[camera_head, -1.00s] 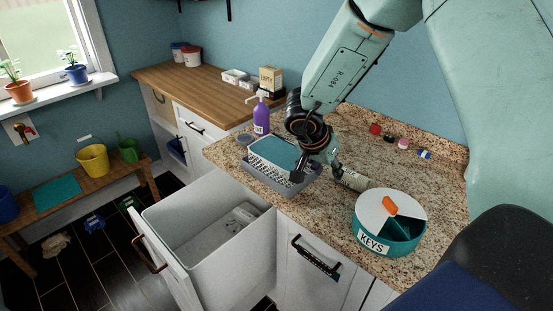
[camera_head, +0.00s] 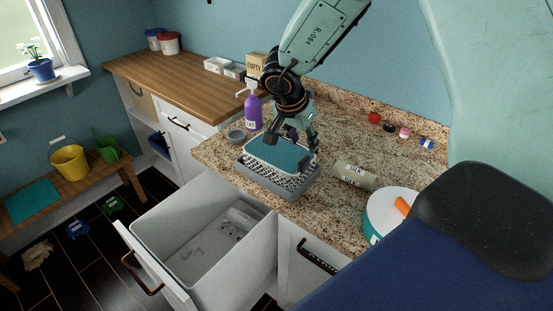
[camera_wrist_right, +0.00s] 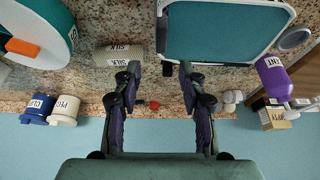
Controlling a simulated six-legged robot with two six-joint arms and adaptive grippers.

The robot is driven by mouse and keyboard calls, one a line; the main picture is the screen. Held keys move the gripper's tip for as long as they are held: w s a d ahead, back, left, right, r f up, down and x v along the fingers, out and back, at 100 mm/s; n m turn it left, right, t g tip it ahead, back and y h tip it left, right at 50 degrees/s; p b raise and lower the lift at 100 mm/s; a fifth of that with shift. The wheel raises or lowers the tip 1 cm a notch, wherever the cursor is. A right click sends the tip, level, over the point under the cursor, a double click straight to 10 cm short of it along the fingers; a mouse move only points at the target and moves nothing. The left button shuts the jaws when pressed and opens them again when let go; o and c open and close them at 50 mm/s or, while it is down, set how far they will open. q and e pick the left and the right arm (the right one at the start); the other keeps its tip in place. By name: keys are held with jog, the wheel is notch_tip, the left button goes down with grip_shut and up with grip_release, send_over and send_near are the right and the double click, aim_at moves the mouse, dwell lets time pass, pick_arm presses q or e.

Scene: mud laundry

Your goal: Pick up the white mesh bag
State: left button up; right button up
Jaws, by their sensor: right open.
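I cannot tell for certain which thing is the white mesh bag. A white, dark-dotted, mesh-like piece with a teal top (camera_head: 277,154) lies in a grey tray (camera_head: 263,181) on the granite counter. The teal top and white rim also show in the right wrist view (camera_wrist_right: 222,32). My right gripper (camera_head: 303,143) is open and points down by the tray's back right edge. In the right wrist view its fingertips (camera_wrist_right: 160,72) are apart with nothing between them; contact with the tray cannot be told. My left gripper is not in view.
A beige roll marked SILK (camera_head: 355,174) lies right of the tray. A round teal box with white lid (camera_head: 382,209) stands further right. A purple pump bottle (camera_head: 253,112) stands behind left. An open drawer (camera_head: 150,216) juts out below, with pale items inside.

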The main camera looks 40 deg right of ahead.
aim_at(306, 157)
jog(key=shift+s+d+f, duration=0.1)
jog(key=shift+d+f, duration=0.1)
jog(key=shift+f, duration=0.4)
jog(key=shift+s+d+f, duration=0.1)
jog(key=shift+d+f, duration=0.05)
jog(key=shift+f, duration=0.45)
jog(key=x, duration=0.5)
jog(key=shift+w+a, duration=0.1)
jog(key=shift+w, duration=0.25)
jog(key=shift+s, duration=0.1)
jog(key=shift+r, duration=0.1)
jog(key=shift+c, duration=0.9)
grip_shut()
